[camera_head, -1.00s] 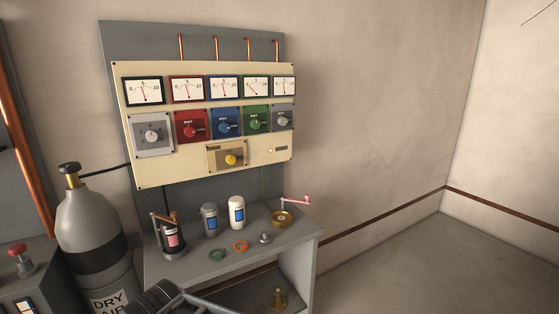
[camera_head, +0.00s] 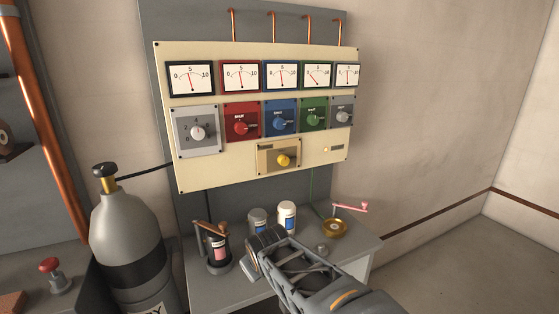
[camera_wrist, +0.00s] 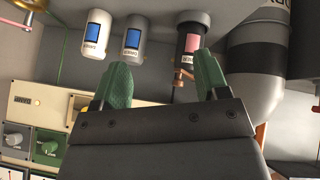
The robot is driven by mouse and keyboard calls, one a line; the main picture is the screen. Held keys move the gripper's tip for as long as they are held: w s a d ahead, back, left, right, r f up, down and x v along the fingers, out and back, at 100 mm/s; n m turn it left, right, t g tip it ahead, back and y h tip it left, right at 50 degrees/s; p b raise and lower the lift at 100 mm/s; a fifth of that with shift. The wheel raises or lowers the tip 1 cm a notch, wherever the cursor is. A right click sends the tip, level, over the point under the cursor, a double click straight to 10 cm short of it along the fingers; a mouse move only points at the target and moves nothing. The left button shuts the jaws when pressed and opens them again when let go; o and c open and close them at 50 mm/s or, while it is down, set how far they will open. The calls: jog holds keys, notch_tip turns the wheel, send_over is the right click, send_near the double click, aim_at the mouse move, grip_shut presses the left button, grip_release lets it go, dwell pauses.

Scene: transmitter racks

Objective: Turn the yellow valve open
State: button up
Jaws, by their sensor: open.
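The yellow valve (camera_head: 283,160) is a round knob on a gold-tan plate (camera_head: 265,165) low on the cream panel. My gripper (camera_wrist: 164,75) shows in the wrist view as two green fingers, spread apart with nothing between them. In the head view my arm reaches in from the lower right and ends in front of the bench, below and apart from the valve; the fingers cannot be made out there.
Grey and white canisters (camera_head: 287,216), a pink-labelled cylinder (camera_head: 218,250) and a brass wheel with a pink handle (camera_head: 335,228) stand on the bench. A grey gas bottle (camera_head: 128,235) stands left. Red, blue (camera_head: 281,118) and green knobs sit above the valve.

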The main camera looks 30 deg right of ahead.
jog(key=w+d+r+n+t+h+p, duration=0.1)
jog(key=w+d+r+n+t+h, duration=0.15)
jog(key=w+d+r, duration=0.35)
jog(key=w+d+r+n+t+h, duration=0.1)
jog(key=w+d+n+t, duration=0.25)
jog(key=d, duration=0.45)
jog(key=n+t+y+p, duration=0.1)
jog(key=n+t+y, duration=0.3)
jog(key=n, duration=0.5)
send_near(285, 162)
jog(key=shift+t+h, duration=0.35)
jog(key=shift+t, duration=0.15)
jog(key=w+p, duration=0.1)
jog(key=w, duration=0.2)
jog(key=w+p, duration=0.1)
jog(key=w, duration=0.2)
jog(key=w+d+f+p, duration=0.1)
jog(key=w+p, duration=0.1)
jog(key=w, duration=0.1)
jog(key=shift+w, duration=0.15)
jog(key=shift+c, duration=0.2)
jog(key=c, duration=0.9)
